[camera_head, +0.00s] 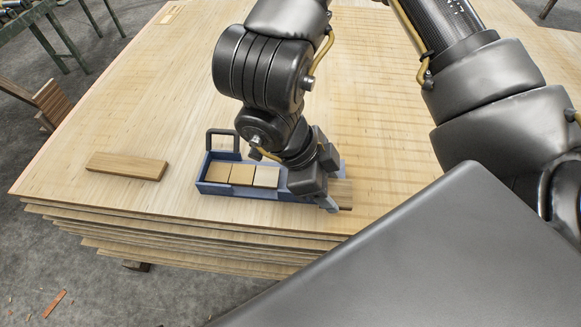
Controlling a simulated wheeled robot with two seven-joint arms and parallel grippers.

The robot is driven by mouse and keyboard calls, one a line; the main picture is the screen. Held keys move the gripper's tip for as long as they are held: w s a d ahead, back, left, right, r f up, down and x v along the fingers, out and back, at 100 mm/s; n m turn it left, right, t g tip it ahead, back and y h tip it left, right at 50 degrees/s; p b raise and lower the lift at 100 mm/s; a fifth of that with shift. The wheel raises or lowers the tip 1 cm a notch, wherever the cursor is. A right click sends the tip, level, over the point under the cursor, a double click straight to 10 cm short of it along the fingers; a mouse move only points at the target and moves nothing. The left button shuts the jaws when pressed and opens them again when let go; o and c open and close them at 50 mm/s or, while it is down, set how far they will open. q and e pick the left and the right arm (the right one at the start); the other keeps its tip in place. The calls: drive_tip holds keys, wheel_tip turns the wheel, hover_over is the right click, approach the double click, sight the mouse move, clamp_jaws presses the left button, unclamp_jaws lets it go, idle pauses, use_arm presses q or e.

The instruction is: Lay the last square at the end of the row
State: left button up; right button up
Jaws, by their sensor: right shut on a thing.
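A long blue tray (247,190) sits on the top sheet of the veneer stack. Three squares lie in a row inside it: a tan one (217,172) at the left, another tan one (241,174) in the middle and a pale one (266,177) at the right. My right gripper (333,204) is at the right end of the tray, pointing down, shut on a brown wooden square (342,190). The gripper hides part of this square and the tray's right end, so I cannot tell whether the square touches the tray. My left gripper is not in view.
A brown wooden block (127,166) lies left of the tray. A dark upright frame (222,134) stands behind the tray's left end. The large veneer stack (150,100) has clear room at the left and back. Its front edge is close to the tray.

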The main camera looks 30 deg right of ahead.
drive_tip(key=shift+w+f, duration=0.1)
drive_tip(key=shift+w, duration=0.05)
drive_tip(key=w+f+b, duration=0.2)
drive_tip(key=w+b, duration=0.1)
drive_tip(key=b, duration=0.1)
hover_over(284, 173)
drive_tip(key=s, duration=0.3)
drive_tip(key=f, duration=0.6)
drive_tip(key=shift+a+f, duration=0.2)
drive_tip(key=shift+a, duration=0.2)
drive_tip(key=shift+w+f, duration=0.4)
drive_tip(key=shift+f, duration=0.2)
wheel_tip(284, 173, down, 2)
drive_tip(key=shift+w+f+b, duration=0.1)
drive_tip(key=shift+f+b, duration=0.15)
drive_tip(key=shift+b, duration=0.35)
drive_tip(key=shift+f, duration=0.4)
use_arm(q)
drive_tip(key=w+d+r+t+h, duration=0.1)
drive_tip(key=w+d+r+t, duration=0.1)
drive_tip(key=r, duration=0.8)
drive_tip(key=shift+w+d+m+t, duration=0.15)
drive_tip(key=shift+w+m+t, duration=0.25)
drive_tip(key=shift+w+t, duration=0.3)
